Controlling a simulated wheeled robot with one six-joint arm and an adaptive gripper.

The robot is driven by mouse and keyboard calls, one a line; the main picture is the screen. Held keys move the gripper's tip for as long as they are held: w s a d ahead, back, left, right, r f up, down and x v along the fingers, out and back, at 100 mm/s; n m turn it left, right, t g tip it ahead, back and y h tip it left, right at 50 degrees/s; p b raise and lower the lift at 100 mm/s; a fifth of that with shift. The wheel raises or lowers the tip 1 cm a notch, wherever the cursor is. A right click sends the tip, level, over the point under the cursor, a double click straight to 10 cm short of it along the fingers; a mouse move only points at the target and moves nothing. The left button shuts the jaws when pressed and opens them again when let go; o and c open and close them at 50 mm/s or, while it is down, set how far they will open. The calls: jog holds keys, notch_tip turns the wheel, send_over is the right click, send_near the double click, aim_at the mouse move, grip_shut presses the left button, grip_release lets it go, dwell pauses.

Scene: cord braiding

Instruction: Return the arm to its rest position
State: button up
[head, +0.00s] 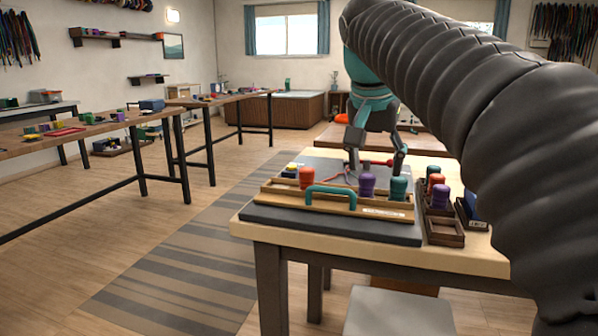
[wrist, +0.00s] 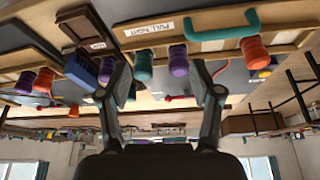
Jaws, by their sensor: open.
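My gripper (head: 375,164) hangs at the end of my arm above the back of the worktable, behind the wooden bobbin rack. In the wrist view, which looks upside down, its two fingers (wrist: 163,92) are spread apart with nothing held between them. The rack (head: 278,196) bears a teal handle (head: 331,190), and an orange bobbin (head: 306,178), a purple bobbin (head: 367,185) and a teal bobbin (head: 398,189) stand along it. A red cord piece (head: 376,162) shows close by the gripper in the head view; whether they touch I cannot tell.
A dark wooden tray (head: 445,239) with several bobbins stands right of the rack, beside a dark blue item (head: 472,205). A grey mat (head: 270,216) lies under the rack. Long side tables (head: 90,130) line the left, with open floor and a striped rug (head: 180,270) between.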

jog(key=s+f+n+y, duration=0.1)
jog(key=s+f+n, duration=0.1)
jog(key=s+f, duration=0.8)
jog(key=s+d+f+n+t+y, duration=0.1)
jog(key=s+f+n, duration=0.2)
jog(key=s+f, duration=0.8)
notch_tip(320, 180, down, 6)
jog(key=shift+s+d+r+t, duration=0.15)
jog(key=shift+d+r+t, duration=0.05)
jog(key=shift+d+t, duration=0.1)
